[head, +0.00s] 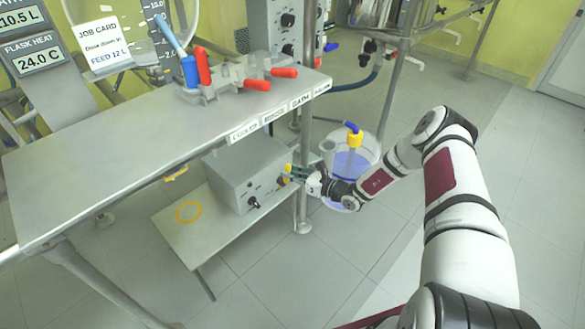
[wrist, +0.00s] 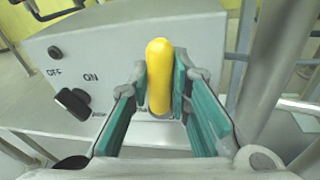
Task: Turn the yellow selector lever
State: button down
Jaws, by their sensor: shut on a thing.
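The yellow selector lever (wrist: 159,75) stands out from the front of a grey control box (wrist: 125,58) in the wrist view. It is upright there, between the two teal finger pads of my gripper (wrist: 160,100). My gripper is shut on the lever, with a pad on each side. In the head view my gripper (head: 297,173) is at the right face of the grey box (head: 238,167), and a small part of the yellow lever (head: 287,168) shows there. The lever's base is mostly hidden by the fingers.
A black knob (wrist: 72,103) with OFF and ON marks is left of the lever. The steel table (head: 130,140) overhangs the box's shelf (head: 195,245). A table leg (head: 303,205) and a bucket of blue liquid (head: 350,165) stand close to my gripper. Floor is clear in front.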

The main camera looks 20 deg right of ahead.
jog(key=shift+s+a+n+p, duration=0.3)
jog(key=shift+a+n+p, duration=0.15)
jog(key=shift+n+p, duration=0.3)
jog(key=c, duration=1.5)
grip_release()
jog(key=shift+o, duration=0.2)
jog(key=v, duration=1.2)
jog(key=shift+r, duration=0.25)
jog(key=shift+a, duration=0.1)
